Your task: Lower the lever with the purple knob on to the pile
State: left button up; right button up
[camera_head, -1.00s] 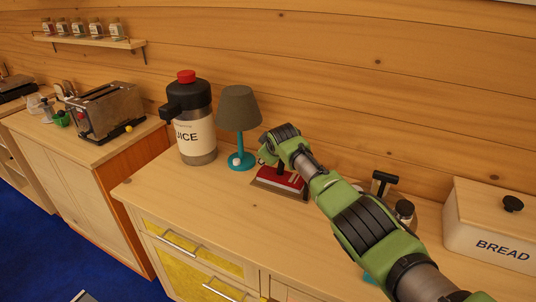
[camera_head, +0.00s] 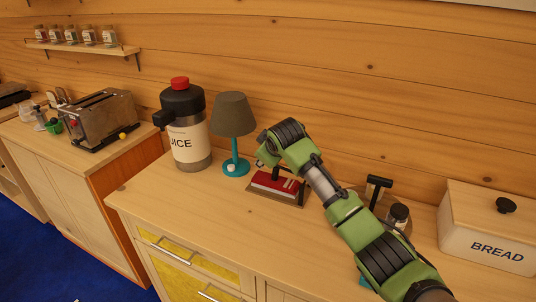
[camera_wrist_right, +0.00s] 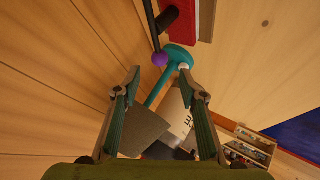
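The purple knob (camera_wrist_right: 160,59) sits at the end of a thin dark lever (camera_wrist_right: 152,25) in the right wrist view. Beside it is the red top of the pile (camera_wrist_right: 205,18), with a black part against it. In the head view the pile (camera_head: 275,183) looks like a red book with pale edges, on a board on the counter; my right arm hides the knob there. My right gripper (camera_wrist_right: 160,80) is open, its two fingers spread to either side of the knob in the picture, with nothing between the pads that I can see held. My left gripper is not in view.
A teal lamp with a grey shade (camera_head: 233,115) stands just left of the pile, a juice dispenser (camera_head: 186,130) beyond it. To the right are a dark-topped jar (camera_head: 398,217) and bread box (camera_head: 485,240). The counter front (camera_head: 200,205) is clear.

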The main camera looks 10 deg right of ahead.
jog(key=shift+v, duration=1.5)
